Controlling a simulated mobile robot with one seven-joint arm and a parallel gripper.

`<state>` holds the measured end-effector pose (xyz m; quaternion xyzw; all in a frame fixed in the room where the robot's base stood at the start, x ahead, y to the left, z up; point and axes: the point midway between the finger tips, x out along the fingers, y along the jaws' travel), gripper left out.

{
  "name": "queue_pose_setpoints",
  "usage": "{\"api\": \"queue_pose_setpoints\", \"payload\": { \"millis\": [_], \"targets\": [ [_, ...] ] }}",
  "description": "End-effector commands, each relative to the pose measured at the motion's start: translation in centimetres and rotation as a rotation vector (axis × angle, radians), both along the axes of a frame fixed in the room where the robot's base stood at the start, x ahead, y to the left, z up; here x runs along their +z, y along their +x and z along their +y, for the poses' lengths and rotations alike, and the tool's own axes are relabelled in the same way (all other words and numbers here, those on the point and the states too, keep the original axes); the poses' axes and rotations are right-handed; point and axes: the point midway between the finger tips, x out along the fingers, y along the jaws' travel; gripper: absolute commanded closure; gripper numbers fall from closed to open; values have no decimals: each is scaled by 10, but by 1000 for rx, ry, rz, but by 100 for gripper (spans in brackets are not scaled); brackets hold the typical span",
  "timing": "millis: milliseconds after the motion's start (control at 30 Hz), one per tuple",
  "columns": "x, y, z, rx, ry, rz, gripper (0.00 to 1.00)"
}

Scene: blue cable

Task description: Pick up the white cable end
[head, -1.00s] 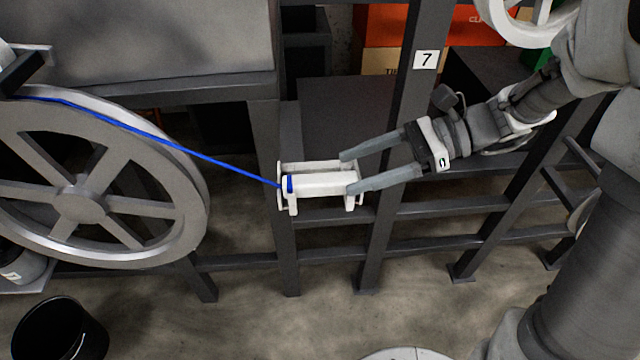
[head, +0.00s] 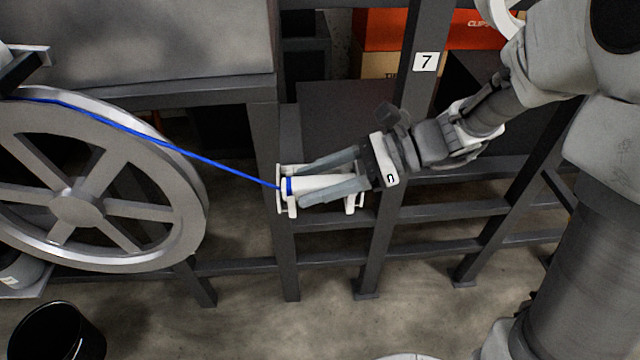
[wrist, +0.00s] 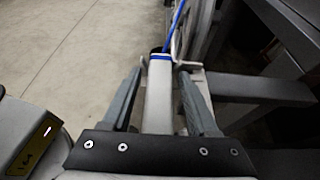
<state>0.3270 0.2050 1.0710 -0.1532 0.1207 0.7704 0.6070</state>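The white cable end (head: 312,185) is a white cylinder with a blue band at its left end. It lies roughly level in a white holder (head: 291,206) fixed to the dark frame. My gripper (head: 299,187) is open, with one finger on each side of the cable end. In the wrist view the cable end (wrist: 159,95) lies between the two fingers (wrist: 160,70), with narrow gaps showing on both sides. The blue cable (head: 220,166) runs from its left end up to the big wheel. The fingers hide part of the holder.
A large grey spoked wheel (head: 78,207) stands at left, with the blue cable over its rim. Dark metal posts and rails (head: 385,235) stand behind and below the holder. A black bucket (head: 58,332) is on the floor at lower left.

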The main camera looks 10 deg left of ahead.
Motion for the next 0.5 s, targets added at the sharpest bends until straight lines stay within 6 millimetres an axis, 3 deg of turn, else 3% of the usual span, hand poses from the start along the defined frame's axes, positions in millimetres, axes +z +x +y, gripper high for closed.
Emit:
{"api": "queue_pose_setpoints", "payload": {
  "millis": [67, 300, 500],
  "targets": [
    [0, 0, 0, 0, 0, 0, 56],
    [0, 0, 0, 0, 0, 0, 100],
    [0, 0, 0, -1, 0, 0, 100]
  ]
}}
